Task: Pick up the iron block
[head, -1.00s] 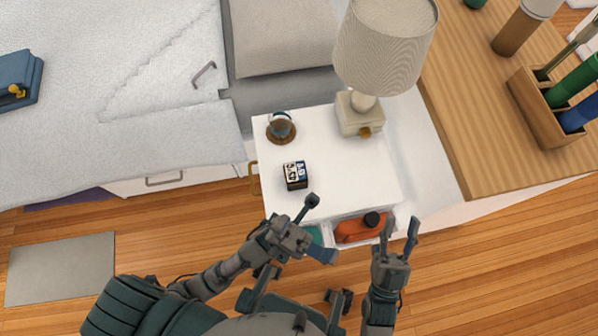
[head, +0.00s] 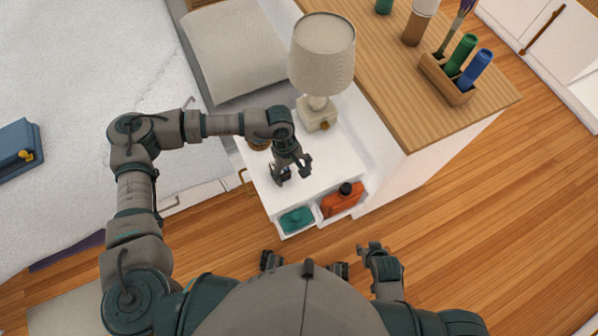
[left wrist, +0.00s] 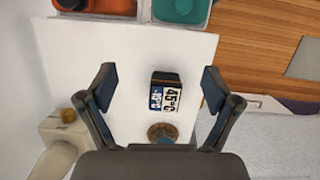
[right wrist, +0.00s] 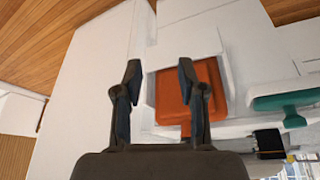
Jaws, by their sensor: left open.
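The iron block, a small dark block with a white and blue printed label (left wrist: 166,95), stands on the white bedside stand (left wrist: 135,125). My left gripper (head: 292,172) reaches down over the stand in the head view and hides most or all of the block there. In the left wrist view my left gripper (left wrist: 159,80) is open, with the block below and between its fingers, and no finger visibly touches it. My right gripper (head: 372,250) is open and empty (right wrist: 159,70), low in front of the stand's right side.
A lamp (head: 319,112) stands at the back of the stand. A round brown-based item (left wrist: 162,132) is close to the block. Front compartments hold an orange item (head: 342,200) and a teal item (head: 296,219). The bed (head: 85,90) is left; a wooden-topped unit (head: 400,95) is right.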

